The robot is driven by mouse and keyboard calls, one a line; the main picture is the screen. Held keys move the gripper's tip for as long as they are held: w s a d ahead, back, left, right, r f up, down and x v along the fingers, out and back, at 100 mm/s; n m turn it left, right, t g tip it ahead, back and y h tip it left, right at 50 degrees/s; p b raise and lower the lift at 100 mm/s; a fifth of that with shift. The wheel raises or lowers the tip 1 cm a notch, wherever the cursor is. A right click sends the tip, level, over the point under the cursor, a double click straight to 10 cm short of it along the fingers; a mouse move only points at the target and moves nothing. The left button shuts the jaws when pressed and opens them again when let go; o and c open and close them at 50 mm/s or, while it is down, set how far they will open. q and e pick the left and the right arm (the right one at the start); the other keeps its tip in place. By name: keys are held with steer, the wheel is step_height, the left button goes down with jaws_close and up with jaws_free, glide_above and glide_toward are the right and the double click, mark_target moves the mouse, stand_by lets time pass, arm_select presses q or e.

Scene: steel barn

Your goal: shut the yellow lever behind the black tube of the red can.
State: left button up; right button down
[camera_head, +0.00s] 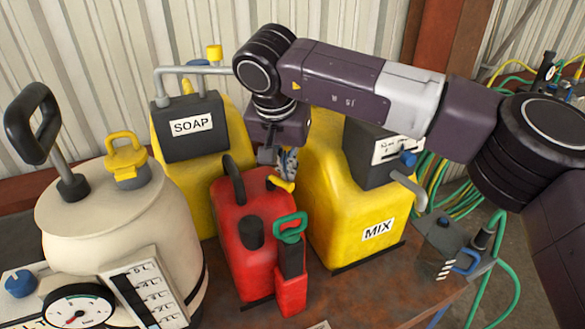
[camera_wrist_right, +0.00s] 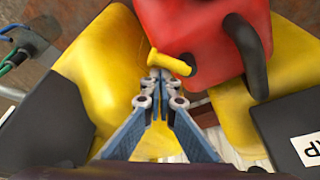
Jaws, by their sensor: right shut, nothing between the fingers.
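The red can (camera_head: 247,262) stands on the table between the two yellow containers. A curved black tube (camera_head: 235,180) rises from its top; it also shows in the right wrist view (camera_wrist_right: 248,52). The yellow lever (camera_head: 281,183) sticks out at the can's back right top corner. In the right wrist view the bent yellow lever (camera_wrist_right: 170,63) starts beside a dark round fitting. My right gripper (camera_head: 288,163) is shut and empty, its fingertips (camera_wrist_right: 160,77) right at the lever; I cannot tell whether they touch. My left gripper is not in view.
The yellow SOAP container (camera_head: 205,160) is behind left, the yellow MIX container (camera_head: 335,215) close on the right. A cream sprayer tank (camera_head: 105,220) stands at the left. A green-handled red piece (camera_head: 291,285) is at the can's front. Hoses (camera_head: 455,195) hang at the right.

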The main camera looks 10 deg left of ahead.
arm_select(q)
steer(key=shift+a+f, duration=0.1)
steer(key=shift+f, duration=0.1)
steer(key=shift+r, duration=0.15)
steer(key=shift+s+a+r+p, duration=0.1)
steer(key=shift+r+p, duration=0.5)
steer(key=shift+p, duration=0.05)
